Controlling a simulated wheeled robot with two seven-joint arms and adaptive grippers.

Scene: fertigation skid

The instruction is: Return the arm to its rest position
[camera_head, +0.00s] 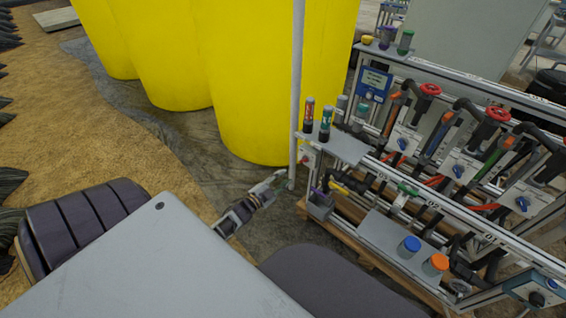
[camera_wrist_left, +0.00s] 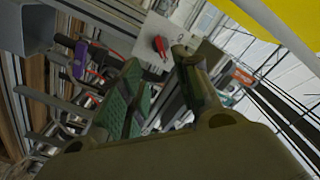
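My left gripper (camera_head: 273,183) is in the middle of the head view, near the left end of the fertigation skid (camera_head: 430,205) and beside an upright grey post (camera_head: 297,80). In the left wrist view the two fingers of the left gripper (camera_wrist_left: 156,80) stand apart with a gap and nothing held between them. Behind them show a grey panel with a red knob (camera_wrist_left: 159,45) and pipes of the skid. Most of my left arm is hidden behind my own body. My right gripper is in neither view.
Large yellow tanks (camera_head: 245,75) stand behind the gripper. A small shelf (camera_head: 345,148) with bottles is to its right. A lower shelf (camera_head: 385,235) holds a blue-capped jar (camera_head: 409,246) and an orange-capped jar (camera_head: 435,264). Bare ground (camera_head: 150,150) lies to the left.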

